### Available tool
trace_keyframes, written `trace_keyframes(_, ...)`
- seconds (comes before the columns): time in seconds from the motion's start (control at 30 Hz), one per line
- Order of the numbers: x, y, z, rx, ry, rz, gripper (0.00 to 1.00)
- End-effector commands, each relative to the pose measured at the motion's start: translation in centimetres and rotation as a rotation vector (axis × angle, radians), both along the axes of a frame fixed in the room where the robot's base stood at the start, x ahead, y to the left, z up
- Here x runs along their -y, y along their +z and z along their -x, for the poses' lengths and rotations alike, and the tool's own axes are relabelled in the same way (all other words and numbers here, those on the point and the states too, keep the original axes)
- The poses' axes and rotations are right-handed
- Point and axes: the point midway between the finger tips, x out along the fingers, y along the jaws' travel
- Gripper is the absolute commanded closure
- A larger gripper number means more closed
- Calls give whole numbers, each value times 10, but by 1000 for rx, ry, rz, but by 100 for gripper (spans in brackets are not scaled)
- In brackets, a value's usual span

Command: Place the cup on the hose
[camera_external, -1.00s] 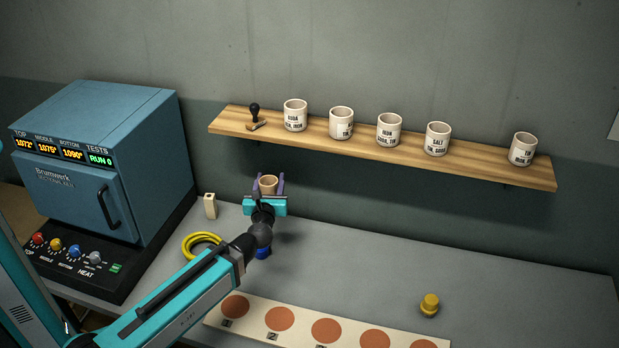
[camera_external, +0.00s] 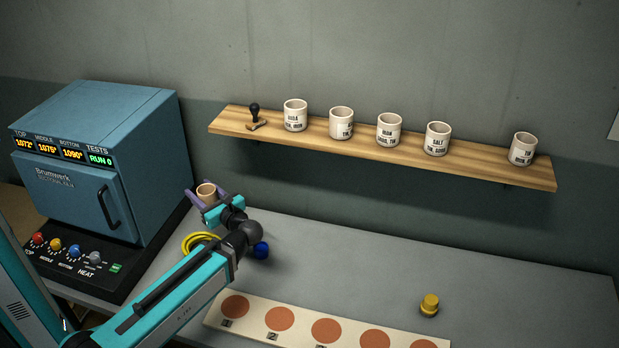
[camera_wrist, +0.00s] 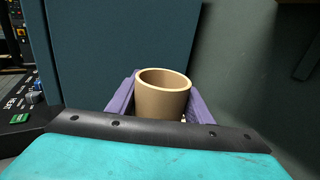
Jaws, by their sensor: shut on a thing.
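My gripper (camera_external: 208,197) is shut on a tan cup (camera_external: 206,190) and holds it upright above the table, near the kiln's right side. In the wrist view the cup (camera_wrist: 163,97) sits between the two purple fingers, its open rim up. The yellow coiled hose (camera_external: 198,243) lies on the grey table below the gripper in the external view, partly hidden by my arm. The hose does not show in the wrist view.
A blue kiln (camera_external: 110,165) stands close on the left. Several white labelled cups (camera_external: 389,129) stand on a wooden shelf (camera_external: 360,153). A blue object (camera_external: 261,250) lies right of the hose. A yellow object (camera_external: 429,305) and a strip with brown discs (camera_external: 279,319) are on the table.

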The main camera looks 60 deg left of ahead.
Motion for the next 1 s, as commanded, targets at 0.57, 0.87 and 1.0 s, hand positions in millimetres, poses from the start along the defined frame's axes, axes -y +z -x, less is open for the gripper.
trace_keyframes(0.57,1,-49,5,-1,19,-1,83)
trace_keyframes(0.87,1,-50,5,-1,19,-2,83)
trace_keyframes(1.0,1,-51,5,-1,18,-1,83)
